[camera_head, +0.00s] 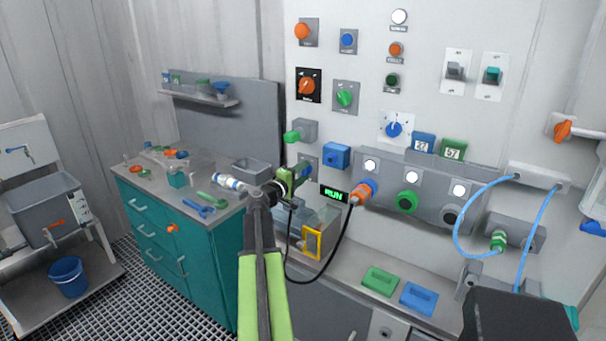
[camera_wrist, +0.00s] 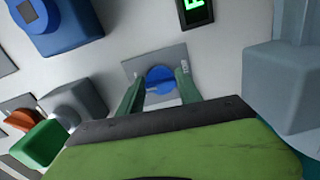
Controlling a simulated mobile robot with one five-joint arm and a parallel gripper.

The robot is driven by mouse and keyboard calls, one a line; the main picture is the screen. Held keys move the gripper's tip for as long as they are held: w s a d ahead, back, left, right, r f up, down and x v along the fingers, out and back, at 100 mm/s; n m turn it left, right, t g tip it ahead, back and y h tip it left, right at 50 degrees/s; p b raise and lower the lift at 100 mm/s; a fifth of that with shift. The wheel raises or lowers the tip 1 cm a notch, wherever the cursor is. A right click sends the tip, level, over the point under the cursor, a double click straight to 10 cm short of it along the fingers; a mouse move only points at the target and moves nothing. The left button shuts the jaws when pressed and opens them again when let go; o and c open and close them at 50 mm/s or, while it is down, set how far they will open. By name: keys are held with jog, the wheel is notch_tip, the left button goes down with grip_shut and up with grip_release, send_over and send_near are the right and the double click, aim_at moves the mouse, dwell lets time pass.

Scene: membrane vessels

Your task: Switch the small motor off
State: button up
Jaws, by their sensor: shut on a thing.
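A blue rotary knob on a small grey plate sits on the white wall panel, and it shows in the wrist view (camera_wrist: 159,80). My gripper (camera_wrist: 160,88) has one green finger on each side of this knob and is shut on it. In the head view my gripper (camera_head: 300,175) reaches the panel and hides part of the knob and plate. The display (camera_head: 334,194) beside it is lit green and reads RUN. The lettering on the knob's plate is too small to read. I cannot tell which thing is the small motor.
A blue box (camera_head: 336,157) and an orange plug (camera_head: 362,192) with a black cable are close right of my gripper. A green-knobbed grey box (camera_head: 301,132) is just above. A clear box with a yellow frame (camera_head: 313,243) stands below. A teal cabinet (camera_head: 180,245) is at left.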

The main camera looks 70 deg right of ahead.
jog(key=n, duration=0.6)
jog(key=shift+w+d+r+n, duration=0.1)
jog(key=shift+r+n, duration=0.1)
jog(key=shift+n, duration=0.2)
dwell(0.4)
jog(key=o, duration=1.4)
jog(key=shift+f, duration=0.1)
jog(key=v, duration=1.7)
jog(key=shift+a, duration=0.3)
